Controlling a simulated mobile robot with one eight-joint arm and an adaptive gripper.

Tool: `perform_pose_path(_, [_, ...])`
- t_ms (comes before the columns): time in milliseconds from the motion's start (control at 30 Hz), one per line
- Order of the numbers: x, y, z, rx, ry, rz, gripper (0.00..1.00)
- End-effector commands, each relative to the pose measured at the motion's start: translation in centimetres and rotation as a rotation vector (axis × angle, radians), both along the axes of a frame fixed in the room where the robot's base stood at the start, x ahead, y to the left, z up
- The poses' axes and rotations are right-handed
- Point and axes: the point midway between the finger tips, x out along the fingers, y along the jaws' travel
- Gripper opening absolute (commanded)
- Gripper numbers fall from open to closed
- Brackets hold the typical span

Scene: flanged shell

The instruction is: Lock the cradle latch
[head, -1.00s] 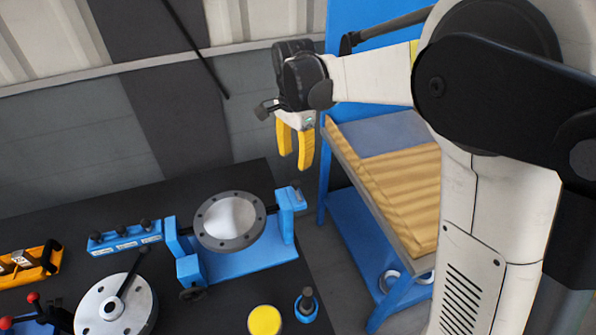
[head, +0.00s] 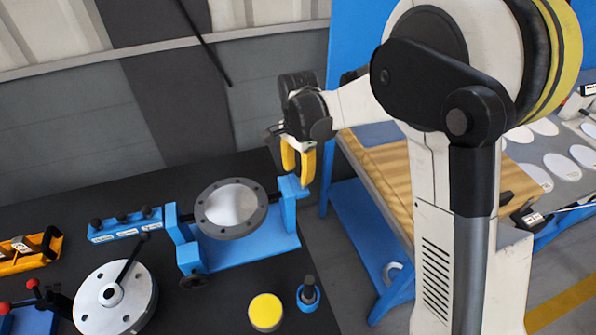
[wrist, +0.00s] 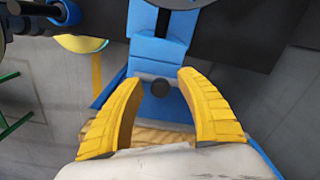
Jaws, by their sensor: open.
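The blue cradle (head: 255,252) stands on the black bench and carries the grey flanged shell (head: 231,208) between its two posts. The right post (head: 290,207) is partly behind my gripper in the head view. In the wrist view a black round knob (wrist: 160,88), apparently the latch, sits at the blue post's end (wrist: 158,60). My gripper (head: 297,177) is open, its yellow fingers pointing down just above the right post. In the wrist view the knob appears between the fingertips; I cannot tell whether they touch it.
A yellow-topped disc (head: 265,311) and a blue holder with a black knob (head: 308,293) stand in front of the cradle. A round grey plate with a lever (head: 115,300) is at left. A blue-framed cart with a wooden top (head: 385,180) is close at right.

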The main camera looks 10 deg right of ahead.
Motion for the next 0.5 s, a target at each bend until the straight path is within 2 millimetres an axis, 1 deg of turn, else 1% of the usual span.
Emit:
perform_pose_path(33, [0.0,0.0,0.02,0.0,0.0,0.0,0.39])
perform_pose_path(67, [0.0,0.0,0.02,0.0,0.0,0.0,0.3])
perform_pose_path(100, [0.0,0.0,0.02,0.0,0.0,0.0,0.18])
perform_pose_path(167, [0.0,0.0,0.02,0.0,0.0,0.0,0.0])
perform_pose_path(433, [-0.04,-0.01,0.01,0.0,0.0,0.0,0.0])
perform_pose_path(500, [-0.4,-0.08,0.01,0.0,0.0,0.0,0.0])
